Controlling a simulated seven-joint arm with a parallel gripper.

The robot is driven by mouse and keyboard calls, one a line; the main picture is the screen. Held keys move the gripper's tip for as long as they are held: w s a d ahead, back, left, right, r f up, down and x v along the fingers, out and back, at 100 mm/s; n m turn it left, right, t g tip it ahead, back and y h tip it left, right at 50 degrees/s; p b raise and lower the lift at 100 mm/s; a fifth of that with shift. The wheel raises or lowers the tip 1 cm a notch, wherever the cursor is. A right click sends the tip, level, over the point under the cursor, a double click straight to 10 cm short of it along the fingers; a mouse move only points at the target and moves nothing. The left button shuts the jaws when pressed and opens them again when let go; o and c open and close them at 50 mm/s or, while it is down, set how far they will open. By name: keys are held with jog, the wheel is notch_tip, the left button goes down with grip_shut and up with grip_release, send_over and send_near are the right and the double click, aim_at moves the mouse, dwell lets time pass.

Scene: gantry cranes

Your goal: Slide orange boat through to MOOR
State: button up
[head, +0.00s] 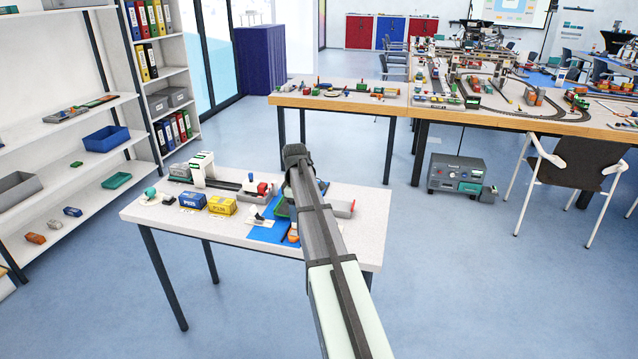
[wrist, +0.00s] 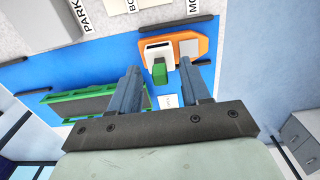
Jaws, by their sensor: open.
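The orange boat (wrist: 202,46) has a white cabin (wrist: 160,52) and a small green block at the cabin's near side. In the wrist view it lies on a blue surface (wrist: 80,68), just ahead of my gripper. My gripper (wrist: 160,70) is open; its two fingers stand apart, with the green block showing between their tips. I cannot tell whether they touch it. A cut-off label (wrist: 194,6) reading "MO" lies past the boat, beyond a dark bar (wrist: 178,27). In the head view a small orange part (head: 293,236) shows beside my arm, which hides much there.
A green tray-like piece (wrist: 100,104) lies left of my gripper. Labels "PARK" and a cut-off "BO" lie at the top. On the table (head: 150,212) stand a white gantry (head: 203,168), a blue box (head: 193,200) and a yellow box (head: 222,205), left of the blue surface.

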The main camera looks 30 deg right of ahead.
jog(key=shift+r, duration=0.1)
jog(key=shift+r, duration=3.4)
